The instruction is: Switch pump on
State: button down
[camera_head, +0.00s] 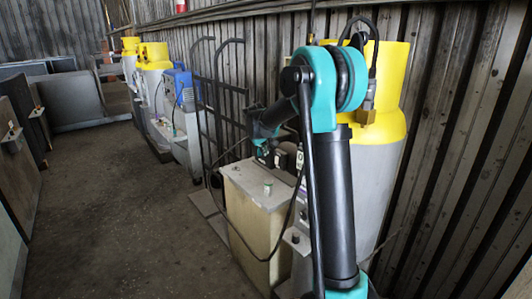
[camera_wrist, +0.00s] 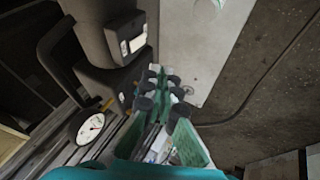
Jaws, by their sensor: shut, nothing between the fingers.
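The pump, a dark grey body (camera_wrist: 105,45) with a black handle, fills the upper left of the wrist view. A small pale-framed rectangular part (camera_wrist: 133,43) sits on its side; I cannot tell if it is the switch or its setting. In the head view the dark pump (camera_head: 287,156) sits on a beige box (camera_head: 256,190), partly hidden by my arm. My gripper (camera_wrist: 163,84), with green fingers and black pads, is shut and empty. In the wrist view its tips appear just below and right of the pale-framed part, with no clear contact.
A round white gauge (camera_wrist: 91,128) lies left of my fingers. A grey, yellow-topped cylinder (camera_head: 380,165) stands behind my arm against the corrugated wall. A black cable loops before the box. A black metal rack (camera_head: 222,95) stands farther back. The floor at left (camera_head: 120,220) is clear.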

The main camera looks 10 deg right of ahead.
aim_at(277, 160)
jog(key=shift+s+a+f, duration=0.1)
jog(key=shift+a+f, duration=0.15)
jog(key=shift+f, duration=0.35)
jog(key=w+d+f, duration=0.5)
jog(key=w+f, duration=0.2)
jog(key=f, duration=0.1)
jog(key=shift+w+d+f, duration=0.15)
jog(key=shift+d+f, duration=0.1)
jog(key=shift+f, duration=0.1)
